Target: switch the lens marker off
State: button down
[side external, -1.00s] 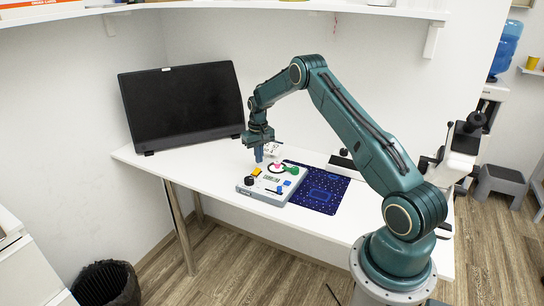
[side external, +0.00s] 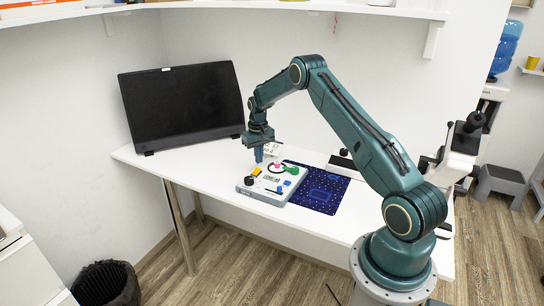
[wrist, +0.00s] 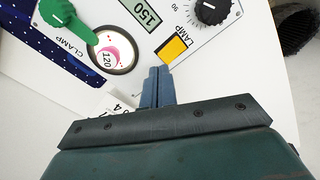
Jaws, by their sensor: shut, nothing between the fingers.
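The lens marker (side external: 262,197) is a pale box on the white table. In the wrist view its orange rocker switch (wrist: 175,47) is marked LAMP, beside a black knob (wrist: 212,9). A small display (wrist: 141,9) reads 150. A round window (wrist: 112,50) looks bright, with a pink shape and the number 120. A green lever (wrist: 66,19) marked CLAMP is beside it. My gripper (wrist: 157,72) is shut and empty, its tips in view just short of the orange switch. In the side view my gripper (side external: 258,157) is above the marker's far edge; contact cannot be told.
A dark blue mat (side external: 318,190) lies right of the marker. A black monitor (side external: 180,103) stands at the back left. A white numbered card (wrist: 112,103) lies near the fingers. The table's left part (side external: 180,164) is clear.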

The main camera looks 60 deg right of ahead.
jog(key=shift+f, duration=1.2)
dwell(1.1)
jog(key=shift+r, duration=0.1)
notch_tip(320, 180, up, 7)
dwell(1.2)
